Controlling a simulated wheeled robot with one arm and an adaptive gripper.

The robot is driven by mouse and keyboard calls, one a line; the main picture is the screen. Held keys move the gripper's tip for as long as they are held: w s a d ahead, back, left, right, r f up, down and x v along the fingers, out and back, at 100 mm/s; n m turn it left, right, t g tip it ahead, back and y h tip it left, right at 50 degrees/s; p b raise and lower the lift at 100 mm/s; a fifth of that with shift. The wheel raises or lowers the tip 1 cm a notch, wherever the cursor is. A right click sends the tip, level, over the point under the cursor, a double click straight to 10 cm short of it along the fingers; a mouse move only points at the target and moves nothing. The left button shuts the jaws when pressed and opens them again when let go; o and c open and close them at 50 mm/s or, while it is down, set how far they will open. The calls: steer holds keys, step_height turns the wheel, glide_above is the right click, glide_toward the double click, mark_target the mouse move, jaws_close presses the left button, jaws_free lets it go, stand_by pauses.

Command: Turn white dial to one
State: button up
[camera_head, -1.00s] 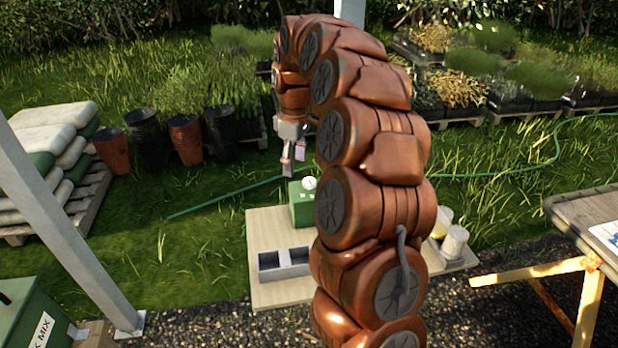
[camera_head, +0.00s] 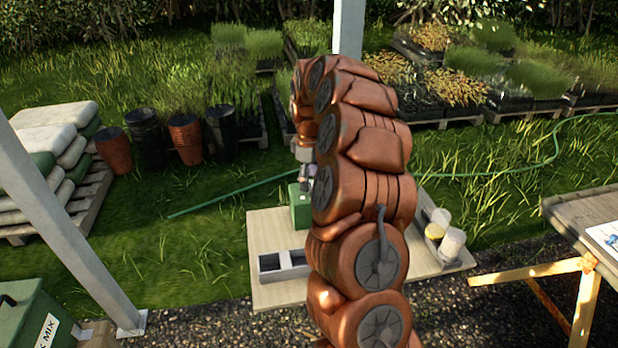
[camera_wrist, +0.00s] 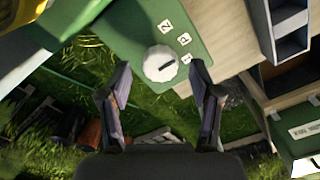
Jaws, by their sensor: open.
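The white dial (camera_wrist: 160,63) sits on the top face of a green box (camera_wrist: 120,25), in the wrist view. It is round with a scalloped edge and a dark pointer mark.
The wooden board (camera_head: 262,232) also bears a grey two-compartment tray (camera_head: 283,264) left of my arm and pale cups (camera_head: 452,243) on the right. A table (camera_head: 585,215) stands at the right. A grey post (camera_head: 60,215) rises at the left.

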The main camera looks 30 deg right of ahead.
steer(key=shift+f, duration=0.55)
steer(key=c, duration=1.1)
